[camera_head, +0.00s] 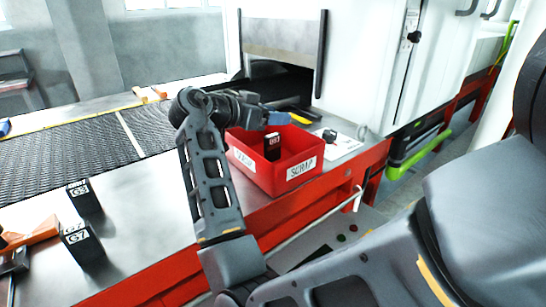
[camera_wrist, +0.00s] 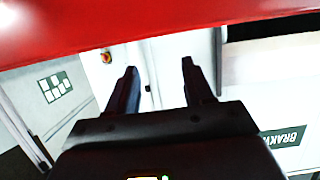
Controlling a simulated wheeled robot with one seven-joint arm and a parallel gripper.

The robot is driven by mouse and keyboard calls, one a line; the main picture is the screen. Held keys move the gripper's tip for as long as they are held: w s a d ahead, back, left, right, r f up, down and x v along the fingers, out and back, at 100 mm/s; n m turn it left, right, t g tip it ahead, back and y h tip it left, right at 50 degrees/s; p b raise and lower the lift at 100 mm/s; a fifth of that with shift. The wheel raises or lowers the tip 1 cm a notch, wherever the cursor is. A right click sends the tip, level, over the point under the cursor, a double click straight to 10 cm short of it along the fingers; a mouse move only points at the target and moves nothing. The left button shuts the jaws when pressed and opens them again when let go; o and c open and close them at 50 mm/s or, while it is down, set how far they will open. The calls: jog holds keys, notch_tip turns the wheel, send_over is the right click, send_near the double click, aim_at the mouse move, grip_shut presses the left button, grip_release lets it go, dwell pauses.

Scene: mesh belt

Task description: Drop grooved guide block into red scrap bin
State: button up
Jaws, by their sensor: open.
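The red scrap bin (camera_head: 305,171) stands on the bench's right part, with SCRAP labels on its sides. A dark block with a white label (camera_head: 272,147) stands upright inside it; I cannot read the label fully. I cannot tell by shape which is the grooved guide block. My gripper (camera_head: 275,118) is over the bin's far side, above the block inside. In the wrist view my gripper (camera_wrist: 160,70) is open, with nothing between its fingers.
A dark mesh belt (camera_head: 90,145) runs behind the bench into a white machine (camera_head: 365,70). An orange tool (camera_head: 32,233) lies at the left edge. A white sheet with a small dark item (camera_head: 329,136) lies right of the bin. Bare bench lies between the blocks and bin.

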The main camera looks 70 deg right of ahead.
jog(key=b+v, duration=0.1)
jog(key=v, duration=0.7)
jog(key=shift+s, duration=0.1)
dwell(0.4)
